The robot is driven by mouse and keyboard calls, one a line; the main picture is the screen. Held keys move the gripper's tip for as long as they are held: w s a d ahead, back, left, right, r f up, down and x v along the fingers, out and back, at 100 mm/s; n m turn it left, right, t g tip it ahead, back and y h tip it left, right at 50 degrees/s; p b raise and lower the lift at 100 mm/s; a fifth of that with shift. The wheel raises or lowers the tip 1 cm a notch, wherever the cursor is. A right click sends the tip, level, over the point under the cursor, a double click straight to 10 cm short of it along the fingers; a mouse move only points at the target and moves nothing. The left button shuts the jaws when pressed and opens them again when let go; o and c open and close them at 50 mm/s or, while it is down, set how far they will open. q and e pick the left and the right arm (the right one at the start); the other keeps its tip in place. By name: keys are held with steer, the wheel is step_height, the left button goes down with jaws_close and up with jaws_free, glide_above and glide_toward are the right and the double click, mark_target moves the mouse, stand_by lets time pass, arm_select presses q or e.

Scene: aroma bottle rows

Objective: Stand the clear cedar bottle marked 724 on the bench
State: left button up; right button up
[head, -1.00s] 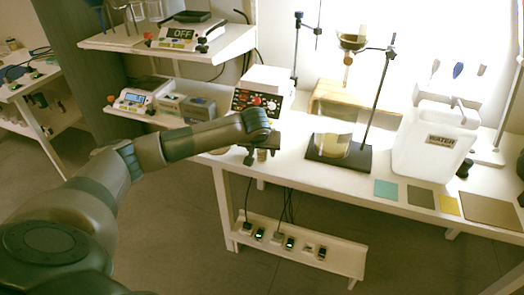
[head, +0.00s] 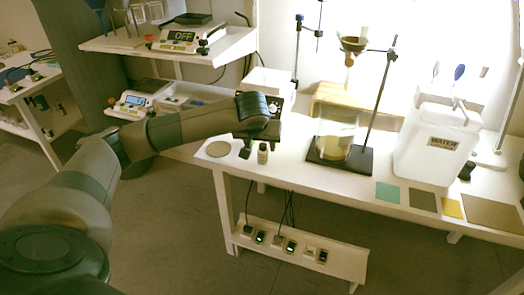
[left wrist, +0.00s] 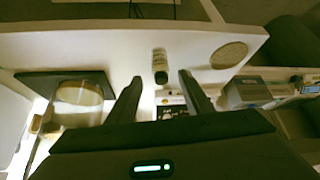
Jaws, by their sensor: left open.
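A small pale bottle (head: 262,154) with a dark cap stands upright on the white bench (head: 300,176), near its front edge. It also shows in the left wrist view (left wrist: 160,62), in line with the gap between my fingers; its marking is too small to read. My left gripper (head: 259,146) is open and just above and behind the bottle in the head view. In the left wrist view its two fingers (left wrist: 160,78) are spread, with the bottle apart from both. My right gripper is not in view.
A round beige disc (head: 218,149) lies left of the bottle. A glass beaker (head: 336,140) stands on a dark stand base (head: 340,161) to the right, near the white water container (head: 432,150). Flat coloured squares (head: 387,192) lie along the front edge.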

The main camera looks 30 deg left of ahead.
arm_select(q)
steer(key=shift+v, duration=1.9)
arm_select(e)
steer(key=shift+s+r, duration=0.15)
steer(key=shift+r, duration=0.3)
arm_select(q)
steer(key=shift+f, duration=0.1)
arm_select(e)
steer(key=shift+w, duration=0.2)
